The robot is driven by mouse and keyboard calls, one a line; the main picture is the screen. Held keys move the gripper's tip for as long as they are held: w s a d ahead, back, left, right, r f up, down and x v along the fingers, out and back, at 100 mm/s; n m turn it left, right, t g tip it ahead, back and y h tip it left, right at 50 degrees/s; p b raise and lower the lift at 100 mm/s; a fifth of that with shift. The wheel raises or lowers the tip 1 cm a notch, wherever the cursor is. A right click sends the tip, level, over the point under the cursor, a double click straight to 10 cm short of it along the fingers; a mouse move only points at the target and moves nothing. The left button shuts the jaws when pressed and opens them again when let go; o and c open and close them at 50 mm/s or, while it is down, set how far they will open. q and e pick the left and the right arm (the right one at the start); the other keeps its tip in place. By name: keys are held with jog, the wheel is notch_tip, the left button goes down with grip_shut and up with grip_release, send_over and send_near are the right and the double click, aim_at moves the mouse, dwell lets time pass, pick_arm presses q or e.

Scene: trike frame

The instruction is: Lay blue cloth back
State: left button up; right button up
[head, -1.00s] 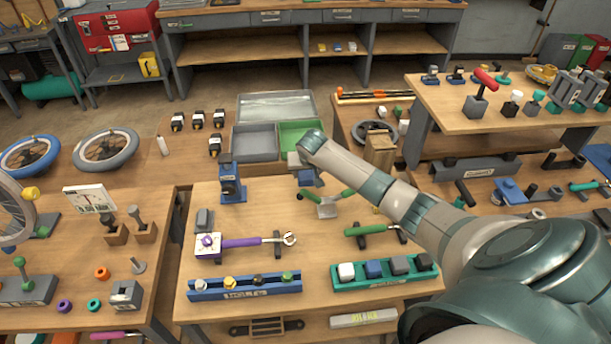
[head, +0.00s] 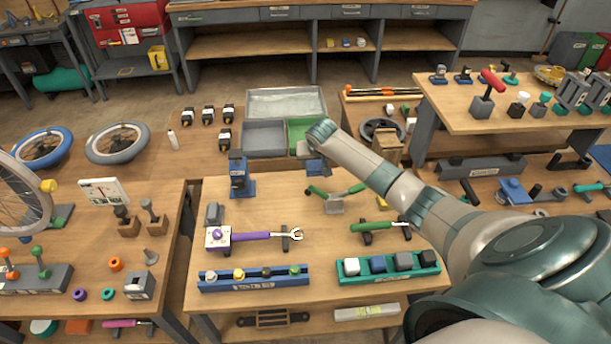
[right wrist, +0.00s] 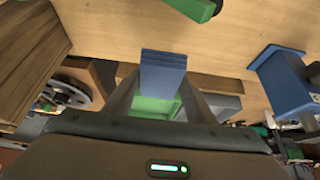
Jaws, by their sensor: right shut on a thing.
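A blue folded cloth (head: 316,167) shows as a small flat block under the end of my right arm in the head view. In the right wrist view the blue cloth (right wrist: 163,72) is a layered stack between the two grey fingers. My right gripper (head: 312,160) is shut on it, over the back edge of the middle bench (head: 275,212). The green bin compartment (right wrist: 155,106) lies behind the cloth in the wrist view. It shows partly in the head view (head: 297,131), the rest hidden by my arm. My left gripper is not in view.
A blue upright stand (head: 240,179) is left of the gripper. A green-handled tool on a grey holder (head: 335,200) is in front. A grey bin (head: 264,138) adjoins the green one. A wooden block (head: 387,146) stands right. Bare bench top lies between stand and holder.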

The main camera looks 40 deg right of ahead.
jog(key=a+r+n+y+b, duration=0.15)
jog(key=a+r+b, duration=0.5)
jog(key=a, duration=1.05)
jog(key=s+a+r+n+b, duration=0.2)
jog(key=s+a+r, duration=0.1)
jog(key=s+a, duration=0.3)
jog(key=s+a+r+n+y+b, duration=0.1)
jog(key=s+a+r+n+b, duration=0.1)
jog(key=s+a+r, duration=0.2)
jog(key=s+a, duration=0.3)
jog(key=s, duration=0.2)
jog(key=shift+s+r+t, duration=0.2)
jog(key=shift+s+t, duration=0.1)
jog(key=shift+t, duration=0.1)
jog(key=shift+a+n+y, duration=0.1)
jog(key=shift+n+y, duration=0.15)
